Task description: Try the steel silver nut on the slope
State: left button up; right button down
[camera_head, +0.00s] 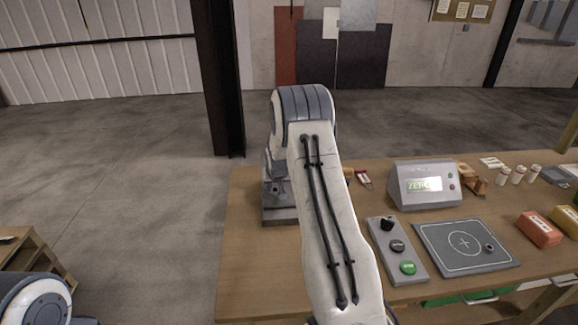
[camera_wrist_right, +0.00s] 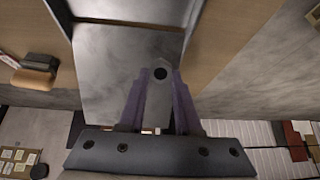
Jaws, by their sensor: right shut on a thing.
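My right gripper (camera_wrist_right: 158,85) is shut on a grey piece with a dark round hole, which looks like the steel silver nut (camera_wrist_right: 150,62), in the right wrist view. Behind it is a smooth grey metal plate (camera_wrist_right: 105,80), which looks like the slope. I cannot tell whether the nut touches it. In the head view my right arm hides the gripper and the nut. A grey block (camera_head: 280,215) shows beside the arm at the table's left end; most of it is hidden. My left gripper is out of view.
On the wooden table (camera_head: 245,270) stand a display box (camera_head: 424,185), a button panel (camera_head: 398,250) and a grey pad (camera_head: 440,240) with a small dark ring (camera_head: 489,247). A red box (camera_head: 538,230) and several white bottles are at the right. The table's front left is clear.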

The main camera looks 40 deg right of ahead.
jog(key=shift+m+t+h, duration=0.4)
jog(key=shift+m+h, duration=0.2)
jog(key=shift+m, duration=0.1)
jog(key=shift+w+d+r, duration=0.1)
jog(key=shift+w+d, duration=0.45)
jog(key=shift+d, duration=0.85)
jog(key=shift+w+d+r, duration=0.1)
jog(key=shift+w+d, duration=0.5)
jog(key=shift+d, duration=0.8)
jog(key=shift+w+d, duration=0.55)
jog(key=shift+d, duration=0.85)
jog(key=shift+b+x, duration=0.55)
jog(key=shift+x, duration=0.9)
jog(key=c, duration=0.5)
grip_release()
jog(key=shift+r, duration=0.15)
jog(key=shift+b+v, duration=1.55)
jog(key=shift+v, duration=3.55)
